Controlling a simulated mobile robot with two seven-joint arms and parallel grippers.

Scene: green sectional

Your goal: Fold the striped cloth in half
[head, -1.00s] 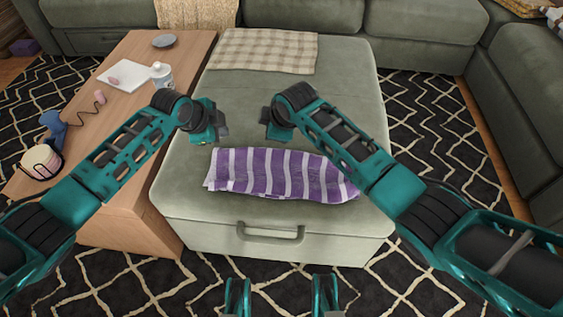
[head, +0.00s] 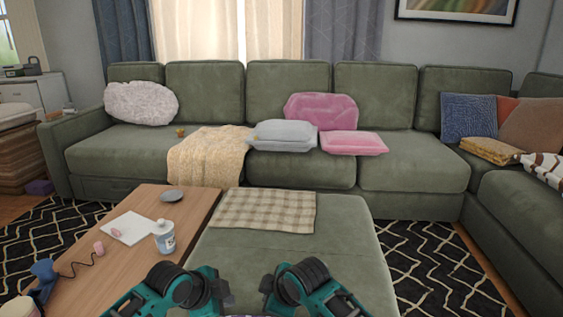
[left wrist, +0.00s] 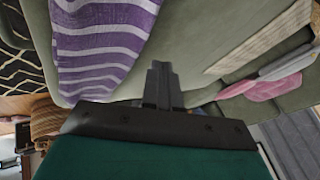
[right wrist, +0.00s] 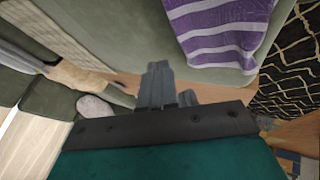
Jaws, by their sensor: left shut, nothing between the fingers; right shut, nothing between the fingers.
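The purple and white striped cloth (left wrist: 105,45) lies on the green ottoman, in the left part of the left wrist view. It also shows at the top right of the right wrist view (right wrist: 225,35). It looks like a long strip lying nearly flat with some wrinkles. In the head view the cloth is almost wholly below the bottom edge. My left gripper (head: 227,292) is shut and empty above the ottoman. My right gripper (head: 267,290) is shut and empty a short way to its right. Both are apart from the cloth.
A beige checked cloth (head: 265,210) lies on the ottoman's far end (head: 345,230). The wooden table (head: 190,205) on the left holds a white bottle (head: 164,238), a grey dish (head: 171,196) and other items. The green sectional (head: 400,165) stands behind with cushions. Patterned rug lies to the right.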

